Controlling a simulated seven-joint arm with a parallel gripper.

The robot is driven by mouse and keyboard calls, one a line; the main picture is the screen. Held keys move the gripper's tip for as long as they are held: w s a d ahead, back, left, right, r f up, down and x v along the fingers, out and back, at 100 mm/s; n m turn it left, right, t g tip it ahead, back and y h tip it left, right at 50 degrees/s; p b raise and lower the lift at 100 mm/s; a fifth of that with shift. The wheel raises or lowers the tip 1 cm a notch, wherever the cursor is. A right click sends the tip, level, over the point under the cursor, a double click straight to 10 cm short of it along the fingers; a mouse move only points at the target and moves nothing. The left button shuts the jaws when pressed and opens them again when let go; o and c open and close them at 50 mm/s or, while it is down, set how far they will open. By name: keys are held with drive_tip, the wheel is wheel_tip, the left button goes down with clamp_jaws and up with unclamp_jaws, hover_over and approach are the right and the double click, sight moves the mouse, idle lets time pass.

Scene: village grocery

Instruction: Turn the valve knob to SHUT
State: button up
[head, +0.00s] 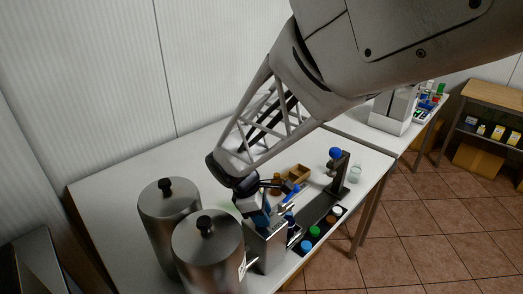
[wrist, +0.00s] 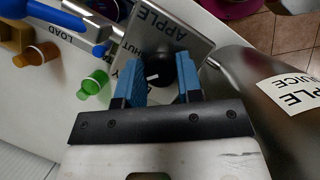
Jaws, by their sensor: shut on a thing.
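The black valve knob (wrist: 185,70) sits on a grey metal plate (wrist: 186,38) marked APPLE in the wrist view. The word SHUT is partly readable beside the knob, and a short white mark shows between my fingers. My gripper (wrist: 160,80) has its blue fingertips closed around the knob, one on each side. The fingers hide part of the knob and lettering, so I cannot tell the exact setting. In the head view my gripper (head: 257,207) reaches down at the metal box (head: 266,247); the knob is hidden there.
Two steel urns (head: 208,262) stand close left of the box; one, labelled APPLE JUICE, is beside my gripper in the wrist view (wrist: 262,75). A blue-handled lever (wrist: 65,20), capped bottles (wrist: 93,82) and a press (head: 339,172) are nearby. The table's back left is clear.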

drive_tip(key=m+g, duration=0.2)
drive_tip(key=m, duration=0.3)
drive_tip(key=shift+w, duration=0.1)
drive_tip(key=m+y, duration=0.1)
drive_tip(key=m, duration=0.1)
drive_tip(key=m+g, duration=0.1)
drive_tip(key=m, duration=0.2)
drive_tip(key=shift+d+y, duration=0.1)
drive_tip(key=shift+y, duration=0.3)
drive_tip(key=o, duration=0.9)
drive_tip(key=shift+r, duration=0.1)
drive_tip(key=shift+v, duration=3.85)
drive_tip(key=shift+w, duration=0.1)
